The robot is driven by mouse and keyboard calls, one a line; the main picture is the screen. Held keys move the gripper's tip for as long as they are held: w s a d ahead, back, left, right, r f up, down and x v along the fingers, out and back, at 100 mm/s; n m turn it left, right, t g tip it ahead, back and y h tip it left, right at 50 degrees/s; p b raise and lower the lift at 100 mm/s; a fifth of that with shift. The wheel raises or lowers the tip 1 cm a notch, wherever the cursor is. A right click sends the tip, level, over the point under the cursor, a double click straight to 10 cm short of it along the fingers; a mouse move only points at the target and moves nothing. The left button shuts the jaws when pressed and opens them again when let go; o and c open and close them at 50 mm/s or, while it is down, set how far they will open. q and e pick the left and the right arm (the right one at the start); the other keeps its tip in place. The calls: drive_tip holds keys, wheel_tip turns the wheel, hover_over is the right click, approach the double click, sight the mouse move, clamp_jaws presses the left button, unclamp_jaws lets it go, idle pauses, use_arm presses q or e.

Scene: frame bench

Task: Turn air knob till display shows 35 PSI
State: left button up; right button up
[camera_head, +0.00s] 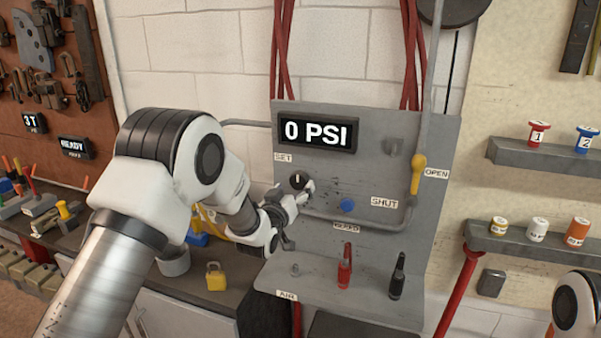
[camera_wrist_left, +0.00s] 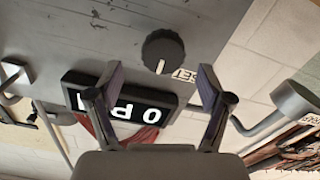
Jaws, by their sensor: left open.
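The air knob (camera_head: 298,180) is round and black with a pale pointer mark, on the grey panel (camera_head: 395,250) under a SET label. It also shows in the left wrist view (camera_wrist_left: 163,50). The display (camera_head: 318,132) above it reads 0 PSI; in the wrist view (camera_wrist_left: 120,106) it is upside down and partly hidden by a finger. My left gripper (camera_head: 297,208) is open and empty, close to the knob, at its lower right. In the wrist view the knob is beyond the spread fingers (camera_wrist_left: 155,88), with no contact visible. My right gripper is out of view.
A yellow-handled lever (camera_head: 418,174) stands upright beside the OPEN label. A blue knob (camera_head: 347,205) is right of my gripper. Red (camera_head: 345,266) and black (camera_head: 397,277) fittings stand on the ledge below. A yellow padlock (camera_head: 215,277) is on the bench.

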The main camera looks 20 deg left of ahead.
sight(298, 183)
use_arm(q)
drive_tip(key=w+p, duration=0.1)
drive_tip(key=w, duration=0.4)
drive_tip(key=shift+w+a+f+p, duration=0.1)
drive_tip(key=shift+w+f+p, duration=0.05)
drive_tip(key=shift+w+p, duration=0.25)
drive_tip(key=shift+s, duration=0.1)
drive_tip(key=c, duration=1.2)
drive_tip(key=shift+o, duration=0.2)
